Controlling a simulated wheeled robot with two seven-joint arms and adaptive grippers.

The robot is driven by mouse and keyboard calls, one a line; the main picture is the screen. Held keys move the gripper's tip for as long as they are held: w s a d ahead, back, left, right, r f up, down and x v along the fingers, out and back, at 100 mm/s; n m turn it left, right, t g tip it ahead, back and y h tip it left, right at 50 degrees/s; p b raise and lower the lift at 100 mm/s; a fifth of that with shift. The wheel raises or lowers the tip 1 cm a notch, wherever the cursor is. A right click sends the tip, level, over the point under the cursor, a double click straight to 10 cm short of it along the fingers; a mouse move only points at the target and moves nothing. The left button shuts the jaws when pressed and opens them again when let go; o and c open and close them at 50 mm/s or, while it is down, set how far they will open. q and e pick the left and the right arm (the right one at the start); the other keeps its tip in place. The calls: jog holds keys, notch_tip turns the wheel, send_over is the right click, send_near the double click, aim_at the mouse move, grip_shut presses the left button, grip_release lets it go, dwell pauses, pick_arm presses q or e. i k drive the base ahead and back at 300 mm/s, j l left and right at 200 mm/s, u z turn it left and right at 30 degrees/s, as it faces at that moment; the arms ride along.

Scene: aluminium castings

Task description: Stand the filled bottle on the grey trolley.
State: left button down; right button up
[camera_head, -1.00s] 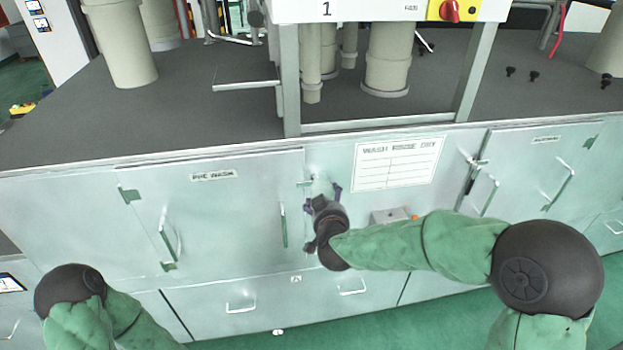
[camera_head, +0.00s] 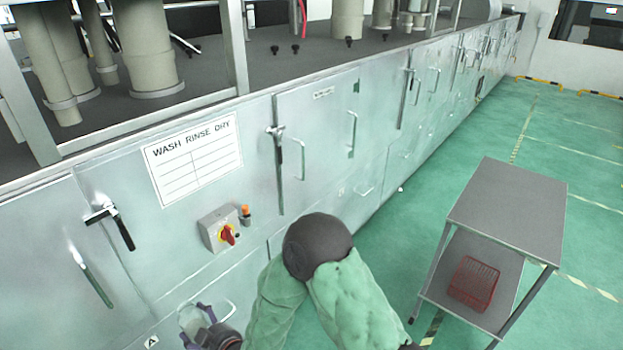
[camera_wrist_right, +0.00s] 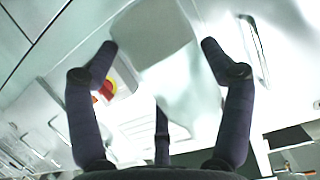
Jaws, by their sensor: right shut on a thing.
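The grey trolley (camera_head: 510,208) stands on the green floor at the right of the head view, with a flat, bare top and a lower shelf. A pale, translucent bottle (camera_head: 189,318) is at the bottom left of that view, in my right gripper (camera_head: 196,324). The right wrist view shows the bottle (camera_wrist_right: 183,88) between the dark fingers of the right gripper (camera_wrist_right: 160,45), which are shut around it. Its fill level cannot be made out. The bottle is in front of the machine's cabinets, well apart from the trolley. My left gripper is out of view.
A red basket (camera_head: 473,284) sits on the trolley's lower shelf. Open green floor (camera_head: 415,200) lies between the cabinets and the trolley.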

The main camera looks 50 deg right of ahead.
aim_at(513, 204)
jog(key=l+z, duration=0.35)
jog(key=k+l+z, duration=0.1)
jog(key=l+z, duration=0.6)
jog(key=l, duration=0.15)
jog(key=i+l, duration=0.1)
jog(key=l, duration=0.35)
jog(key=l+z, duration=0.1)
jog(key=l, duration=0.4)
jog(key=i+l, duration=0.15)
jog(key=l, duration=0.3)
jog(key=i+l+z, duration=0.1)
jog(key=l, duration=0.35)
jog(key=i+l, duration=0.1)
jog(key=l, duration=0.4)
jog(key=i+l+z, duration=0.1)
jog(key=l, duration=0.35)
